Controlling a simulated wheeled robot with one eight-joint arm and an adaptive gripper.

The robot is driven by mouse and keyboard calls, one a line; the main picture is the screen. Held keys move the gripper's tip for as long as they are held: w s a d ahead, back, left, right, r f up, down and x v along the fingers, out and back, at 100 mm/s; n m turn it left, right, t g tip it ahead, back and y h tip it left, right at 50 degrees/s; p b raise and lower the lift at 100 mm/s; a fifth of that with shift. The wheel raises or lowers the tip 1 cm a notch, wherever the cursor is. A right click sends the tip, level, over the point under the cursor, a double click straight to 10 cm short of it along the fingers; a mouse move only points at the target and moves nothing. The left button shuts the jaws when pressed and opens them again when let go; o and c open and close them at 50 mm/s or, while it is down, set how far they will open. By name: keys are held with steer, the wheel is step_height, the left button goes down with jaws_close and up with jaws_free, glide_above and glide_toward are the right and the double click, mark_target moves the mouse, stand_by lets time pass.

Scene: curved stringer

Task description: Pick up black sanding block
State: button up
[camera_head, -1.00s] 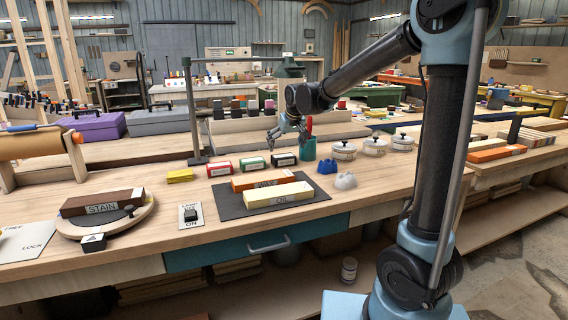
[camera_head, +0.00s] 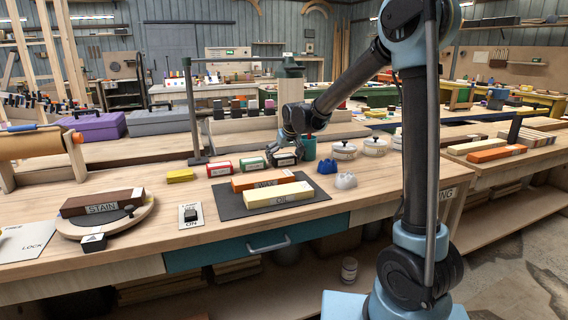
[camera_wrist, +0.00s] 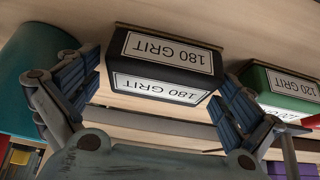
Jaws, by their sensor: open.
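The black sanding block (camera_head: 284,160) lies on the workbench at the right end of a short row of blocks. In the wrist view the black block (camera_wrist: 165,62) carries white "180 GRIT" labels and shows between my two spread fingers. My gripper (camera_head: 290,151) is open, its fingers at the block in the head view. In the wrist view my gripper (camera_wrist: 158,95) has one finger on each side of the block; I cannot tell whether they touch it.
A green block (camera_wrist: 285,88) labelled "120 GRIT" sits close beside one finger; a red block (camera_head: 219,168) is farther left. A teal cup (camera_wrist: 40,55) stands close to the other finger. Blue (camera_head: 327,167) and white (camera_head: 345,181) pieces lie to the right.

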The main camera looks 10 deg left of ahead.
mark_target(284, 155)
steer(key=c, duration=1.2)
step_height(284, 155, up, 10)
steer(key=o, duration=0.6)
steer(key=shift+c, duration=1.3)
steer(key=shift+s, duration=0.1)
